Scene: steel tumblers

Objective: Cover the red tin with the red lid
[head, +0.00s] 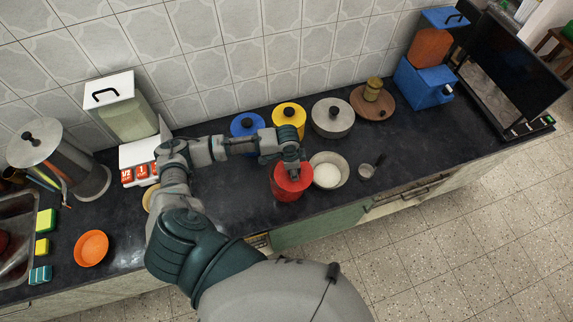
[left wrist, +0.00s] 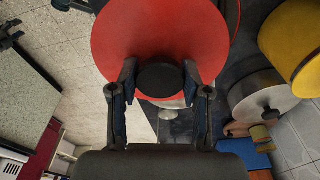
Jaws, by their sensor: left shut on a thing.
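The red tin (head: 288,194) stands on the dark counter, left of a pan with white contents. The red lid (left wrist: 160,35) fills the upper middle of the left wrist view, its black knob (left wrist: 160,80) between the fingers. My left gripper (head: 291,166) is over the tin in the head view, and in the left wrist view (left wrist: 160,82) its two fingers are shut on the knob. A red rim shows behind the lid. The gripper partly hides the lid and the tin's top in the head view; I cannot tell whether the lid touches the tin.
A pan with white contents (head: 327,171) stands close to the tin's right, with a small metal cup (head: 366,172) beyond. Behind stand a blue tin (head: 244,127), a yellow tin (head: 289,116) and a grey pot (head: 332,117). The counter left of the tin is fairly clear.

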